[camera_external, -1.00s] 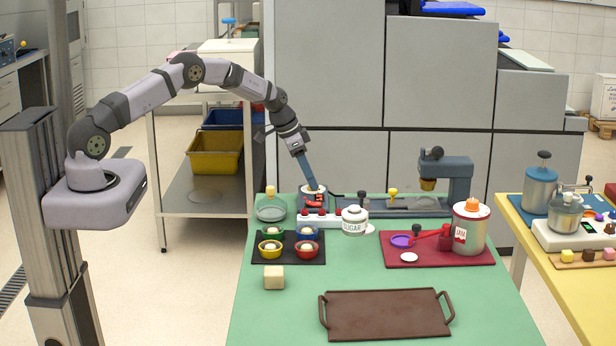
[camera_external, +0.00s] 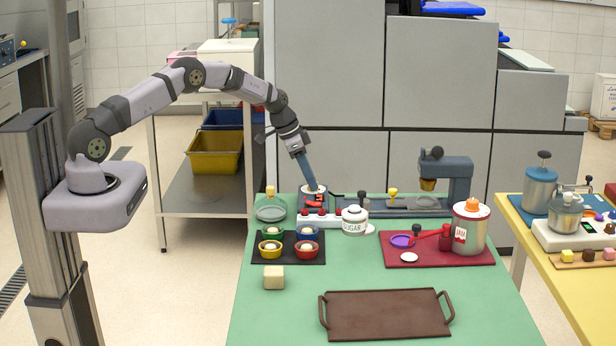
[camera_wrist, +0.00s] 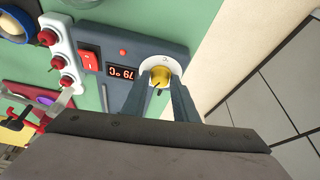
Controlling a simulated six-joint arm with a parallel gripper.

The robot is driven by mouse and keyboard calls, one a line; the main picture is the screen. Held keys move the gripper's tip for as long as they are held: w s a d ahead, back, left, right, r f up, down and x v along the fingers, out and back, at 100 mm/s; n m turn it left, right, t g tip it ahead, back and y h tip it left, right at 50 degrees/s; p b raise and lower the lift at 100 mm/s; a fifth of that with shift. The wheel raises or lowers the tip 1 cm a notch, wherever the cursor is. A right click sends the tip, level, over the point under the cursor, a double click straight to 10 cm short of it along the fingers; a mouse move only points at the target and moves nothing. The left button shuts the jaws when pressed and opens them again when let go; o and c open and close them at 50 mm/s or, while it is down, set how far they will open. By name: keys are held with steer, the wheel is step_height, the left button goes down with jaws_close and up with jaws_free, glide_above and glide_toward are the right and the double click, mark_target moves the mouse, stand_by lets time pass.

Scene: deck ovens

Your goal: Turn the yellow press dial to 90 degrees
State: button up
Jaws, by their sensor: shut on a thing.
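The yellow press dial (camera_wrist: 160,77) sits on a white round scale on a blue-grey control panel (camera_wrist: 92,38) in the wrist view. My gripper (camera_wrist: 161,73) is shut on the dial, one finger on each side of it. The red display (camera_wrist: 121,72) beside the dial appears upside down and seems to read 79 °C. In the external view my gripper (camera_external: 314,188) points down at the panel at the back left of the green table, and its fingers hide the dial. The blue-grey press (camera_external: 458,178) stands farther right at the back.
A red rocker switch (camera_wrist: 89,59) lies beside the display. Small coloured bowls on a black tray (camera_external: 262,258) are nearer. The green table's right front is clear beside a brown tray (camera_external: 385,312).

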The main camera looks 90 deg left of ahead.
steer(key=shift+a+f+m+h+b, duration=0.2)
steer(key=shift+m+h+b, duration=0.2)
steer(key=shift+m+b, duration=0.65)
steer(key=shift+r+m+h+b, duration=0.2)
steer(key=shift+m+h+b, duration=0.15)
steer(key=shift+m, duration=0.4)
steer(key=shift+m+h, duration=0.25)
steer(key=shift+m, duration=0.35)
steer(key=shift+m+p, duration=0.3)
steer(key=shift+m, duration=0.1)
steer(key=o, duration=1)
steer(key=shift+r, duration=0.1)
